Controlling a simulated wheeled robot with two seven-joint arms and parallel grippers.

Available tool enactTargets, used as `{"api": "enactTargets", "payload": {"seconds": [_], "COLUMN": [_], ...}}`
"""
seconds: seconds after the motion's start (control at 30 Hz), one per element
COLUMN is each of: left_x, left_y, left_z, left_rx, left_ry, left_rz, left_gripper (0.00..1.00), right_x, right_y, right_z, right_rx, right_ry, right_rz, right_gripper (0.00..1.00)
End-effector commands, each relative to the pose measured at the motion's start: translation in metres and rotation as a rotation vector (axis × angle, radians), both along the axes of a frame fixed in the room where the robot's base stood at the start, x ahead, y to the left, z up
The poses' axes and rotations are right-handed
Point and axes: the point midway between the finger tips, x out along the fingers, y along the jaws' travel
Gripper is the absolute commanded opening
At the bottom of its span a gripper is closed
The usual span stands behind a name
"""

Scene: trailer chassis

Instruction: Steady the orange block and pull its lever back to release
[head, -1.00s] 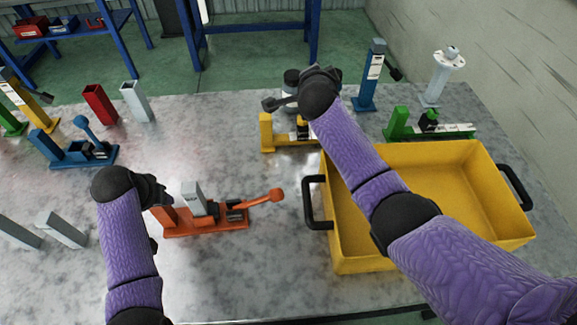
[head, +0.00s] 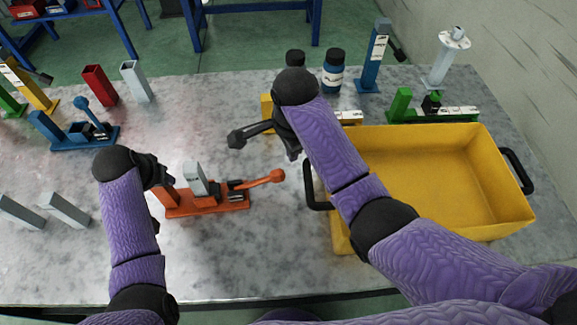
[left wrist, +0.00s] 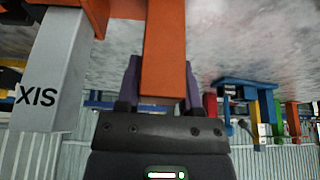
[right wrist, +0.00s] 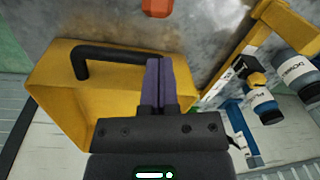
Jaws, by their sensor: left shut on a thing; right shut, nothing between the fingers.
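The orange block (head: 210,206) lies on the table in the head view, with a grey post marked XIS (left wrist: 50,70) standing in it. Its orange lever (head: 262,180) points right and ends in a knob, which also shows at the top of the right wrist view (right wrist: 157,7). My left gripper (head: 165,182) is shut on the block's left upright (left wrist: 163,60). My right gripper (head: 238,138) is shut and empty, held above the table behind and apart from the lever; its closed fingers show in the right wrist view (right wrist: 160,85).
A yellow bin (head: 500,215) with black handles stands right of the block. A yellow fixture (head: 266,108) is partly hidden behind my right arm. A blue fixture (head: 80,138) and loose grey posts (head: 62,208) are at left. A green fixture (head: 435,112) stands behind the bin.

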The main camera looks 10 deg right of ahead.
Motion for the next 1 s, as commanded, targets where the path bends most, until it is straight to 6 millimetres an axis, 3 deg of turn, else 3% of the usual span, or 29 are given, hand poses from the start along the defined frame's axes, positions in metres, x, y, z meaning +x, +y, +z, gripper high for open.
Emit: {"api": "enactTargets", "payload": {"seconds": [0.2, 0.4, 1.0], "left_x": [0.0, 0.0, 0.0], "left_y": [0.0, 0.0, 0.0], "left_z": [-0.001, -0.001, -0.001], "left_rx": [0.001, 0.001, 0.0], "left_ry": [0.002, 0.002, 0.002], "left_rz": [0.001, 0.001, 0.001], "left_gripper": [0.0, 0.0, 0.0], "right_x": [0.004, 0.007, 0.007], "right_y": [-0.001, 0.0, 0.001], "right_z": [-0.045, -0.069, -0.071], "right_rx": [-0.002, -0.001, -0.001], "right_ry": [0.004, 0.001, -0.001], "right_rz": [-0.001, -0.001, -0.001], "right_gripper": [0.0, 0.0, 0.0]}}
